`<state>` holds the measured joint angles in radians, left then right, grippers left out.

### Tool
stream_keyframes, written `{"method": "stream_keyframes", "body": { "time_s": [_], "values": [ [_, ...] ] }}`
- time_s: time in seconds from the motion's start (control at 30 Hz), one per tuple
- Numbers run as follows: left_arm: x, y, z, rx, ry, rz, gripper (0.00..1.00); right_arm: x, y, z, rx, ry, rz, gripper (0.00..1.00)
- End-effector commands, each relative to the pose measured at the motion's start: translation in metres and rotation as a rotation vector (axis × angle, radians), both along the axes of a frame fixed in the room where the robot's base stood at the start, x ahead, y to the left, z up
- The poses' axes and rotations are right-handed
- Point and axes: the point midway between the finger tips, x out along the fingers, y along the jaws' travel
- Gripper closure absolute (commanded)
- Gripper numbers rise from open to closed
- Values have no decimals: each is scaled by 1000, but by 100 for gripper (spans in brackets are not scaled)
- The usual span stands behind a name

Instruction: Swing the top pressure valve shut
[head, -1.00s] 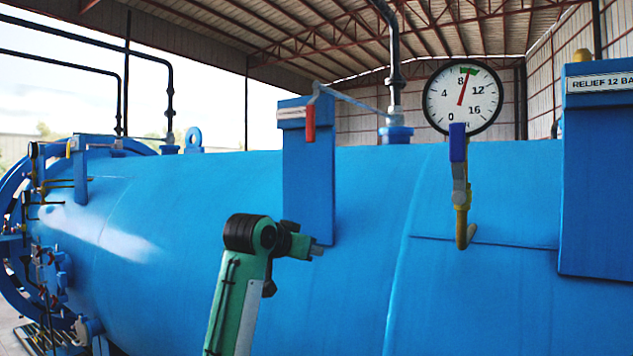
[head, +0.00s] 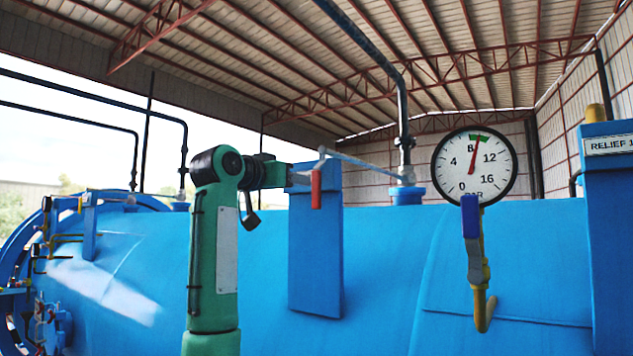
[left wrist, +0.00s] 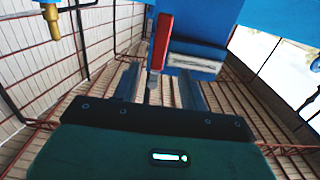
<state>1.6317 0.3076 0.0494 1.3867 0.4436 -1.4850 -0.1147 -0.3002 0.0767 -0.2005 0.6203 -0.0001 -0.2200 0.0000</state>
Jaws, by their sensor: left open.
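A red valve handle (head: 316,188) hangs down from a thin grey pipe (head: 365,165) at the top of a blue post on the vessel. My left gripper (head: 298,178) is raised beside it, its tips just left of the handle in the head view. In the left wrist view the gripper (left wrist: 160,80) is open, and the red handle (left wrist: 162,42) shows ahead, with a grey part of the valve between the fingers. I cannot tell whether they touch. My right gripper is not in view.
A round gauge (head: 475,165) stands to the right, its needle slightly past 8. A blue-handled lever on a yellow pipe (head: 480,300) hangs below it. A relief post (head: 610,230) is at the right edge. The big blue vessel (head: 390,270) fills the lower view.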

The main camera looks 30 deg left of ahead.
Motion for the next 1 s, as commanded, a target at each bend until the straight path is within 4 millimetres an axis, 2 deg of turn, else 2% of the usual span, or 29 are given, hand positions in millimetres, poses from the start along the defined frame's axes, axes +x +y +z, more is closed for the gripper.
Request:
{"method": "stream_keyframes", "body": {
  "time_s": [0.03,0.2,0.43,0.6,0.9,1.0],
  "values": [
    [13,-3,4,-1,5,-3,56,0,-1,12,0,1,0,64],
    [49,-8,4,-1,6,-3,56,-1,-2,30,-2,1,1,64],
    [85,-13,3,0,4,-2,56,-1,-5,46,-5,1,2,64],
    [96,-14,0,0,3,-2,56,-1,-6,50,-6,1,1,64],
    [98,-15,-1,1,1,-1,56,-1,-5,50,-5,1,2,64],
    [98,-15,-1,1,1,-1,74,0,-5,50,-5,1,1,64]
  ]
}}
